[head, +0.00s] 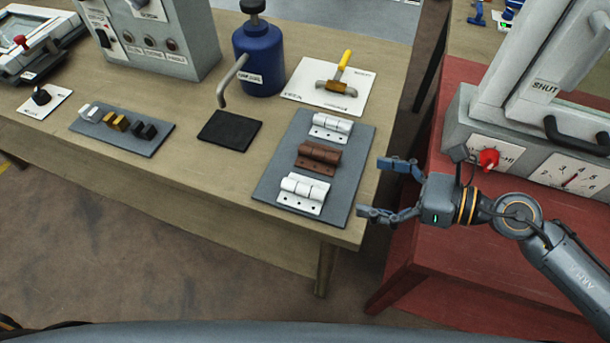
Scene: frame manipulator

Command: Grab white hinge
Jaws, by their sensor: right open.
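Two white hinges lie on a grey board (268,182) near the right end of the wooden table. One white hinge (302,193) is at the board's near end, the other white hinge (331,127) at its far end. A brown hinge (318,157) lies between them. My right gripper (372,188) comes in from the right, open and empty, fingers pointing left. It is just right of the board, apart from the hinges. My left gripper is not in view.
A blue bottle (259,58) with a bent spout stands behind a black pad (229,130). A white plate with a yellow-handled valve (337,78) lies behind the board. A small grey tray (122,132) holds several small parts. A red table (420,240) with a grey machine is at right.

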